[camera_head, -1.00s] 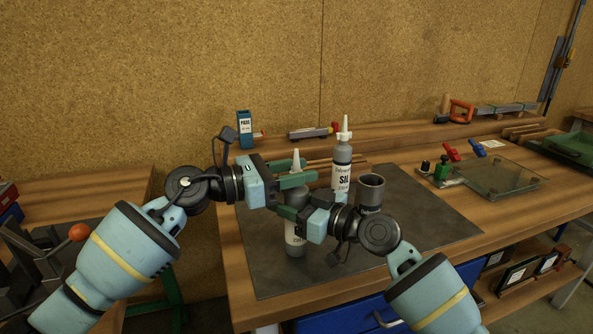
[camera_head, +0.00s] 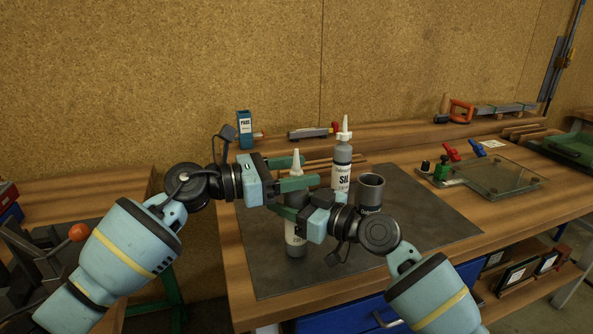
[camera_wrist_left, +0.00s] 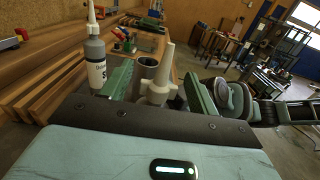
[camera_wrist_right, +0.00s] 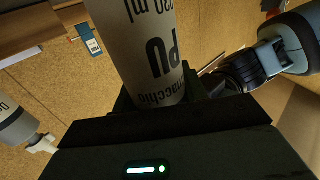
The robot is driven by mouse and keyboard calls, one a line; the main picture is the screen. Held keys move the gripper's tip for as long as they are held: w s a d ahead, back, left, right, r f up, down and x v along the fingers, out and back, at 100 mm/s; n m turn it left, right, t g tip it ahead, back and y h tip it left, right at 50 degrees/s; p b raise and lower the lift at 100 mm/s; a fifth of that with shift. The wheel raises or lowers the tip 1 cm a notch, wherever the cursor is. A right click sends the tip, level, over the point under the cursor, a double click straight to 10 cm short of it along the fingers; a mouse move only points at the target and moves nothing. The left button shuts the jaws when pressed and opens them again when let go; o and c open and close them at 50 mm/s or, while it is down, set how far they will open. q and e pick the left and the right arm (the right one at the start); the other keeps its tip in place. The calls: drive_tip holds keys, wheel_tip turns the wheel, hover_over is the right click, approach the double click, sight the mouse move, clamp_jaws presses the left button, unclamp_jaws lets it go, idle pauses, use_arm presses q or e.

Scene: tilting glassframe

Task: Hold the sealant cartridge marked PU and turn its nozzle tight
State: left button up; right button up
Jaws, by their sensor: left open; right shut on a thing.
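The PU cartridge (camera_head: 296,242) is grey and stands upright at the mat's left part. My right gripper (camera_head: 296,208) is shut around its body; the PU lettering (camera_wrist_right: 162,57) shows in the right wrist view. Its pale tapered nozzle (camera_head: 296,160) points up from the top. My left gripper (camera_head: 289,174) is open at nozzle height. In the left wrist view the nozzle (camera_wrist_left: 159,85) stands between the two green fingers, with visible gaps on both sides. The cartridge's top is partly hidden by the fingers.
A second cartridge marked SIL (camera_head: 342,172) stands just behind and right. A dark grey cup (camera_head: 370,190) stands beside it. The dark mat (camera_head: 430,225) is bare on its right. A glass plate fixture (camera_head: 495,178) with red and blue clamps lies further right. Wooden strips lie behind.

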use_arm(q)
drive_tip(key=v, duration=0.7)
drive_tip(key=shift+a, duration=0.25)
use_arm(e)
drive_tip(key=o, duration=1.3)
drive_tip(key=v, duration=1.2)
drive_tip(key=shift+f, duration=0.1)
